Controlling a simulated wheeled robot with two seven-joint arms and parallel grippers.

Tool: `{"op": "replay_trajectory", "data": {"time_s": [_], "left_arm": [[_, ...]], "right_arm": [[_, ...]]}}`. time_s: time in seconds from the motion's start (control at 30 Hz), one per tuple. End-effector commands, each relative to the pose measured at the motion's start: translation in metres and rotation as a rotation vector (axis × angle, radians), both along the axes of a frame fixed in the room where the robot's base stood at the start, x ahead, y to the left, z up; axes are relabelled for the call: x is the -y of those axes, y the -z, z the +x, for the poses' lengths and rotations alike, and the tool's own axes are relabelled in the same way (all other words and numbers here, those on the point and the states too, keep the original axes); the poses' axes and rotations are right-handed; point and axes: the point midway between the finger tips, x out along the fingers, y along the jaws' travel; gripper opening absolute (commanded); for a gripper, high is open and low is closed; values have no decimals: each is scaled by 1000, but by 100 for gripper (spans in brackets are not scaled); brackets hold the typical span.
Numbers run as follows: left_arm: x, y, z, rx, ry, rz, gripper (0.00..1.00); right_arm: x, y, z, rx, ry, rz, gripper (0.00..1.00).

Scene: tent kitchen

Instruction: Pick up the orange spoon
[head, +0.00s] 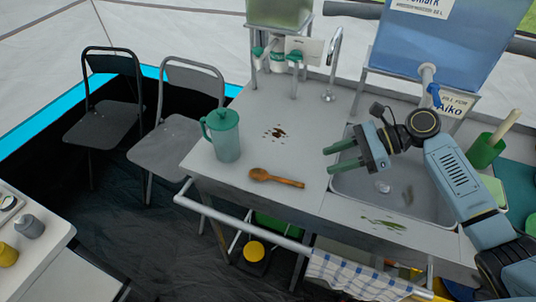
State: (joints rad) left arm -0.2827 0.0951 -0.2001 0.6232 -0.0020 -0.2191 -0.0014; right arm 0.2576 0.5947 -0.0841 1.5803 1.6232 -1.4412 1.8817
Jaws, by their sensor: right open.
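An orange-brown spoon (277,178) lies flat on the grey counter, its bowl to the left and its handle pointing right. My right gripper (335,159) is above the counter near the sink's left edge, to the right of the spoon and apart from it. Its two green fingers point left, spread apart with nothing between them. My left gripper is not in view.
A green lidded pitcher (223,136) stands left of the spoon. A sink (390,190) lies under my right arm. A metal rail (240,222) runs along the counter's front. Dark stains (275,132) mark the counter behind the spoon. A tap (331,75) stands at the back.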

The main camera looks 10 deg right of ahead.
Motion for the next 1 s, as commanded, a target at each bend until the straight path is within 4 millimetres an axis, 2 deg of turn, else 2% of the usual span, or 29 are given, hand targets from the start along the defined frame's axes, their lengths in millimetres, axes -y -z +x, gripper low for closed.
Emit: {"op": "replay_trajectory", "data": {"time_s": [0.03,0.1,0.13,0.2,0.33,0.4,0.47,0.57,0.8,1.0], "left_arm": [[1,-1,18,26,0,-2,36],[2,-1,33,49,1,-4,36],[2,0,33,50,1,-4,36],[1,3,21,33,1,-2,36],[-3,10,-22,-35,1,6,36],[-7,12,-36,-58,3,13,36],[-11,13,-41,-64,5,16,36],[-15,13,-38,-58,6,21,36],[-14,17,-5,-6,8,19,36],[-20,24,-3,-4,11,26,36]], "right_arm": [[0,0,1,-10,6,6,41],[-5,2,2,-15,10,13,41],[-9,4,3,-16,9,15,41],[-20,10,5,-16,8,15,41],[-43,23,9,-15,8,15,41],[-53,29,12,-13,9,14,41],[-60,33,13,-14,8,15,41],[-67,37,14,-14,9,11,41],[-80,47,15,-14,8,13,41],[-105,64,19,-13,8,13,41]]}}
